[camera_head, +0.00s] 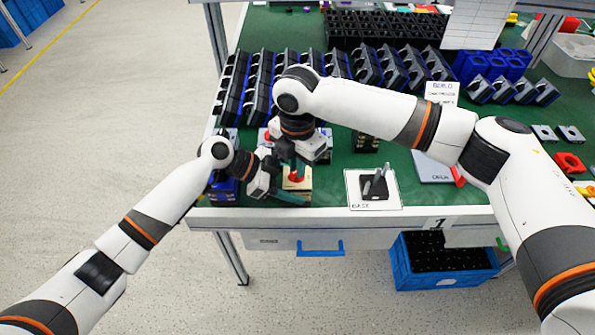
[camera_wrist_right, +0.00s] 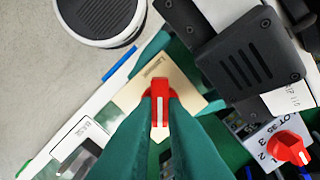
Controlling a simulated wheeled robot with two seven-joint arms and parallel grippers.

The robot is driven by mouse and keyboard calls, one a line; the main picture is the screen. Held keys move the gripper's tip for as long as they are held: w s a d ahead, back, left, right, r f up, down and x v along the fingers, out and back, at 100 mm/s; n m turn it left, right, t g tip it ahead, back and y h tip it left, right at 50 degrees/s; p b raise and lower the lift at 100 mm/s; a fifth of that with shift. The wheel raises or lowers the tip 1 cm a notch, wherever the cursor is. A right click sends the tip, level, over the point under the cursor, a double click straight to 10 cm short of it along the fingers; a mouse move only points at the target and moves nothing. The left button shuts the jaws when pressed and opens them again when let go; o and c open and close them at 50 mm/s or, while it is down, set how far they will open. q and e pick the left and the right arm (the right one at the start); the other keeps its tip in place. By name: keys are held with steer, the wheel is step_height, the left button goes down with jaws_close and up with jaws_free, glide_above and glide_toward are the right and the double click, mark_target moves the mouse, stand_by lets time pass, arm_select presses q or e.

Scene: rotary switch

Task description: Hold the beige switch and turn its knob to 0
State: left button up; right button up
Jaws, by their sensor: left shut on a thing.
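The beige switch (camera_head: 297,185) stands near the front edge of the green table in the head view. It also shows in the right wrist view (camera_wrist_right: 132,95), with a red knob (camera_wrist_right: 160,88) bearing a white line. My left gripper (camera_head: 285,195) is shut on the switch body, low at its side. My right gripper (camera_head: 296,170) points down from above. In the right wrist view its teal fingertips (camera_wrist_right: 160,100) lie on both sides of the knob's grip. Whether they press on it or leave a small gap is unclear. The arms hide part of the switch in the head view.
Another switch with a red knob (camera_wrist_right: 288,147) stands close by. A white base plate with a dark holder (camera_head: 375,187) lies to the right at the table's front. Rows of black fixtures (camera_head: 258,85) fill the back. A blue crate (camera_head: 440,262) is under the table.

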jaws_close()
steer(key=n, duration=0.3)
steer(key=shift+n, duration=0.3)
steer(key=n, duration=0.4)
steer(key=o, duration=0.6)
jaws_free()
steer(key=shift+n, duration=0.3)
steer(key=shift+r, duration=0.1)
steer(key=shift+r, duration=2.45)
